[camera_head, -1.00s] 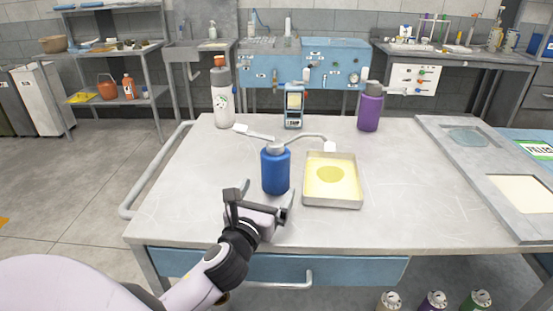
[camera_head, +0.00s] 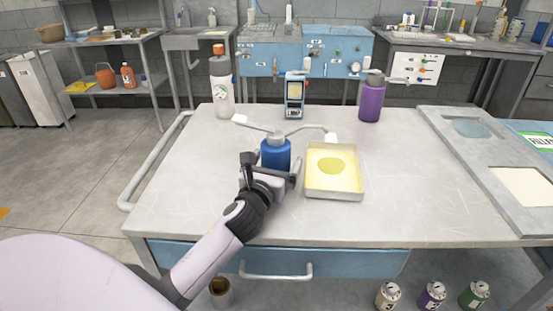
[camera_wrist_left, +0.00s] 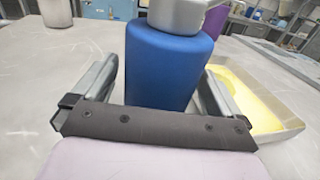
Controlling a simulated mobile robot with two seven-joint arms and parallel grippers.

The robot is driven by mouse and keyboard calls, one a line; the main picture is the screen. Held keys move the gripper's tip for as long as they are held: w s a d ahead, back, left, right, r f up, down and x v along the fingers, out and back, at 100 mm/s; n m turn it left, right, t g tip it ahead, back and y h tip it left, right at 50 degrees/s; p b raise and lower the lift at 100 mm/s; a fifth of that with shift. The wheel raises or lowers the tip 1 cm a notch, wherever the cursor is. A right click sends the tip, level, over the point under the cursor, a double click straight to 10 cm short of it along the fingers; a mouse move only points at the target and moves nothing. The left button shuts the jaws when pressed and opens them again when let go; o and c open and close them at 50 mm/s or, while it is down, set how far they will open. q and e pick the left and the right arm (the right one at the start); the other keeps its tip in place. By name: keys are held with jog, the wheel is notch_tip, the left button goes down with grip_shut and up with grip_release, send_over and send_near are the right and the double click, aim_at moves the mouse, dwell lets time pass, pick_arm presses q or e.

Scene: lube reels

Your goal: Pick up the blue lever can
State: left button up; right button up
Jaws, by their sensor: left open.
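The blue lever can (camera_head: 276,152) stands upright on the table, with a grey cap and thin arms ending in white tips reaching out to both sides. My left gripper (camera_head: 272,166) is at its near side and covers its lower part in the head view. In the left wrist view the blue can (camera_wrist_left: 165,65) stands between the two open fingers of the left gripper (camera_wrist_left: 158,90), one on each side. I cannot tell whether either finger touches it. My right gripper is not in view.
A cream tray (camera_head: 333,194) with a yellow puddle lies close to the right of the can. A white bottle (camera_head: 221,88), a handheld meter (camera_head: 294,97) and a purple can (camera_head: 372,100) stand farther back. The table's left front (camera_head: 185,200) is clear.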

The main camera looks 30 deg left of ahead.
pick_arm(q)
jog(key=c, duration=1.4)
